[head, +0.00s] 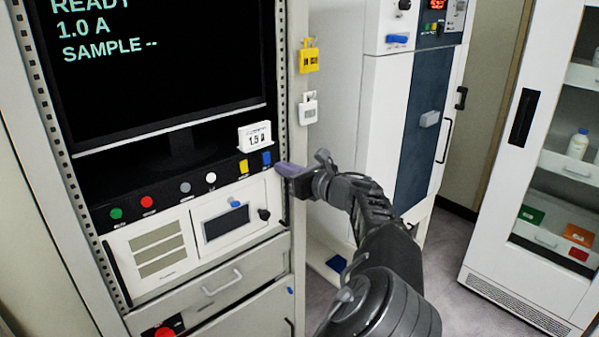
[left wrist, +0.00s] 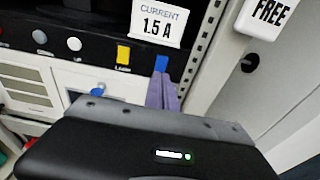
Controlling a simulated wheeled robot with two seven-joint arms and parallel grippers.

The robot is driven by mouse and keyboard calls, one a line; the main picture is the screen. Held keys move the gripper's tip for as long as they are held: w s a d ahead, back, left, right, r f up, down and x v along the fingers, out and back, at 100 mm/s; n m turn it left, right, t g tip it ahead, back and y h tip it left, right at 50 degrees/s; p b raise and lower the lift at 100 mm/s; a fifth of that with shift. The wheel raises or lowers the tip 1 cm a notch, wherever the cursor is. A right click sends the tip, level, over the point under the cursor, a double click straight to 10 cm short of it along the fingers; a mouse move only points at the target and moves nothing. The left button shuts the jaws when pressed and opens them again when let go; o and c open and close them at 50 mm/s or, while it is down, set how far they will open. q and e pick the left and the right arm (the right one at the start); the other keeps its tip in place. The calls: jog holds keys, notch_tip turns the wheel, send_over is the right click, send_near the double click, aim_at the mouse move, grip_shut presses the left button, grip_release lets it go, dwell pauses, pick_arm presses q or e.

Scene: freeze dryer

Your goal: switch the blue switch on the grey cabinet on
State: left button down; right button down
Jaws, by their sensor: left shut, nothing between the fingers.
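The blue switch (head: 267,158) is a small upright rocker at the right end of the black panel on the grey cabinet (head: 299,215). It also shows in the left wrist view (left wrist: 161,63). I cannot tell its on or off position. My left gripper (head: 281,168) is shut and empty, its purple-grey fingers just right of and slightly below the switch in the head view. In the left wrist view the fingertips (left wrist: 162,82) are right below the switch and overlap its lower edge; contact is unclear. My right gripper is not in view.
A yellow switch (head: 243,167) stands left of the blue one, under a white "1.5 A" card (head: 255,136). Coloured buttons line the panel further left. A monitor (head: 150,60) reads READY, 1.0 A. Yellow and white tags hang on the cabinet's right post. A white machine (head: 385,120) stands to the right.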

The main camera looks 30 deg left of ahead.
aim_at(267, 163)
pick_arm(q)
jog(key=shift+x, duration=1.95)
jog(key=shift+p, duration=0.3)
jog(key=shift+a+p, duration=0.25)
jog(key=shift+p, duration=0.05)
jog(key=shift+f+y+b, duration=0.4)
jog(key=shift+f+b, duration=0.05)
jog(key=shift+b, duration=0.75)
jog(key=shift+r, duration=0.3)
jog(key=shift+a+f+p, duration=0.1)
jog(key=shift+p, duration=0.2)
